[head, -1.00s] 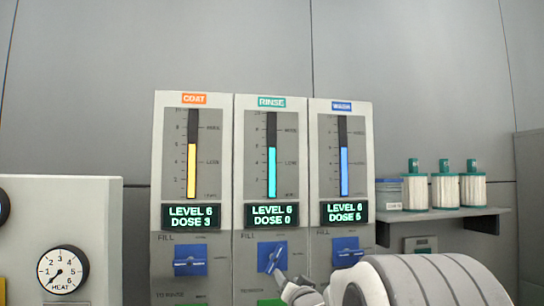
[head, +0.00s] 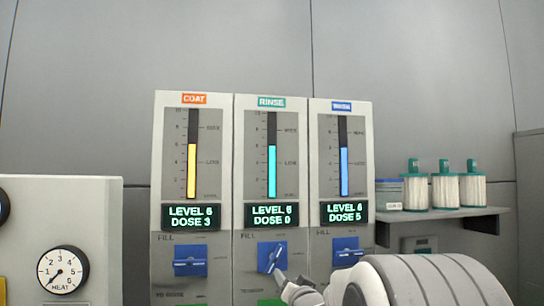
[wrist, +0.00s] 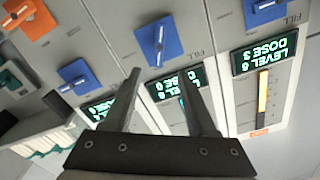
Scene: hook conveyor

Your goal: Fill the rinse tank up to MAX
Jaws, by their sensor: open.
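The rinse panel (head: 252,160) is the middle of three. Its teal level bar (head: 272,172) stands at about 6, below the upper mark, whose small label is blurred. Its display (head: 271,215) reads DOSE 0, with the level digit blurred. Its blue FILL knob (head: 272,257) has a steeply slanted handle, unlike the level handles beside it; it also shows in the wrist view (wrist: 160,40). My gripper (wrist: 150,73) is open and empty, its fingertips just short of the rinse knob in that picture. In the head view, its end (head: 284,282) is low by the knob; contact is unclear.
The coat panel (head: 170,150) stands left, reading DOSE 3, and the wash panel (head: 318,160) right, reading DOSE 5. Green-topped canisters (head: 445,190) stand on a shelf (head: 490,211) at right. A heat dial (head: 63,270) is on a box at left. A green part (head: 270,302) shows below the rinse knob.

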